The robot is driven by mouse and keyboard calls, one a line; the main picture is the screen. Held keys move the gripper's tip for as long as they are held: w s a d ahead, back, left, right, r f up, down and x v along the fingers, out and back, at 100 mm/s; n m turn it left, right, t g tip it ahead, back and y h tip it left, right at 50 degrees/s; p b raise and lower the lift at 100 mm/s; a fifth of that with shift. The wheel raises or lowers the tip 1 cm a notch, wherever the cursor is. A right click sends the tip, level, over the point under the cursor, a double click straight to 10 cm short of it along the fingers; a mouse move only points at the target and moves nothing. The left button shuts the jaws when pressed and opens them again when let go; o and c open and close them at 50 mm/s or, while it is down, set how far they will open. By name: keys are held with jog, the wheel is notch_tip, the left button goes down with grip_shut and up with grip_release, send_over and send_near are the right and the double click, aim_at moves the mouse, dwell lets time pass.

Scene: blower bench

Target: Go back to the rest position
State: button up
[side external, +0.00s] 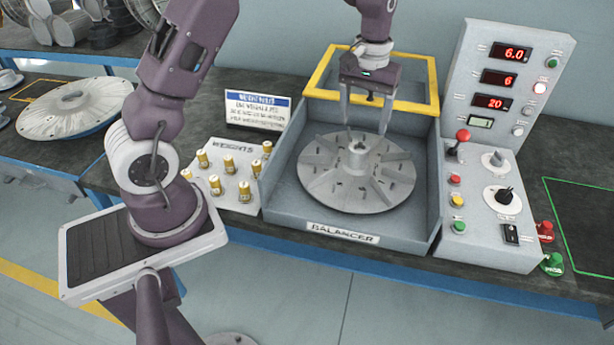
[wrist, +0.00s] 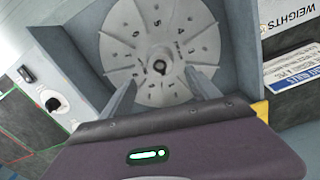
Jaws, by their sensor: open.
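My gripper (side external: 367,110) hangs over the balancer (side external: 342,233) with its two fingers apart and nothing between them. In the wrist view, my gripper (wrist: 163,88) is open above the grey bladed disc (wrist: 190,45), which has numbers around its hub. The disc (side external: 330,190) lies flat inside the balancer tray in the side view. The fingertips appear above the back part of the disc. I cannot tell their exact height over it.
A yellow frame (side external: 420,102) stands at the back of the balancer. Left is a weights board (side external: 207,165) with several brass weights and a sign (side external: 258,112). Right is a control panel (side external: 490,190) with red displays and a lever. Another disc (side external: 70,108) lies far left.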

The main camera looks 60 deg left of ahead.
jog(key=s+d+r+m+t, duration=0.2)
jog(key=s+d+r, duration=0.1)
jog(key=s+r, duration=0.45)
jog(key=s+d+r+m+t, duration=0.1)
jog(key=s+d+r+m, duration=0.1)
jog(key=s+d+r, duration=0.4)
jog(key=s+r+m+t, duration=0.1)
jog(key=s+m+t, duration=0.1)
jog(key=s, duration=1.2)
jog(key=shift+s+m+t, duration=0.3)
jog(key=shift+a+r, duration=0.1)
jog(key=shift+r, duration=0.05)
